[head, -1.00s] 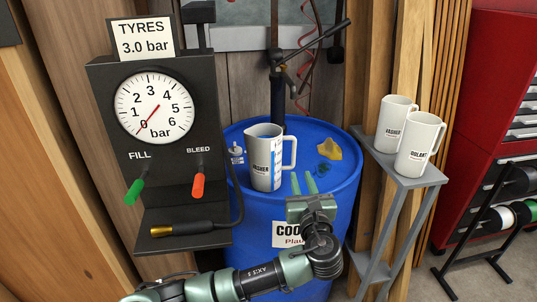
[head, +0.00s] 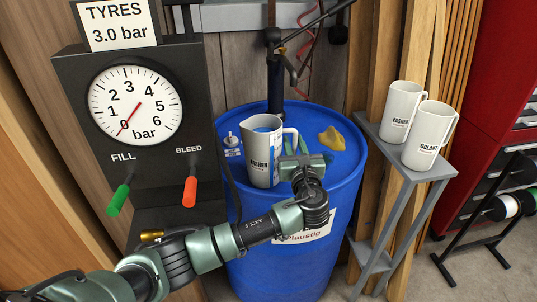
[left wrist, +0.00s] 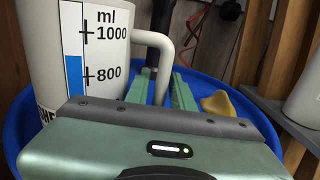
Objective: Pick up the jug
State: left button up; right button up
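A white jug (head: 263,170) stands upright on the blue barrel's top (head: 350,150). Its front label appears to read WASHER, and a blue level strip runs up its side. In the left wrist view the jug (left wrist: 40,40) fills the upper left, its scale showing 800 and 1000 ml, its handle to the right. My left gripper (head: 294,146) is at the handle, right of the jug's body. In the left wrist view its green fingers (left wrist: 163,82) are apart, with the lower handle seen between them; contact cannot be told. My right gripper is out of view.
Two similar white jugs (head: 399,118) stand on a grey stand (head: 405,172) to the right. A yellow lump (head: 331,139) and a small fitting (head: 231,143) lie on the barrel top. A tyre gauge box (head: 137,105) with green and orange levers stands close on the left.

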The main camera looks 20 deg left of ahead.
pick_arm(q)
jog(key=shift+x, duration=1)
grip_shut()
dwell(0.5)
jog(key=shift+r, duration=0.1)
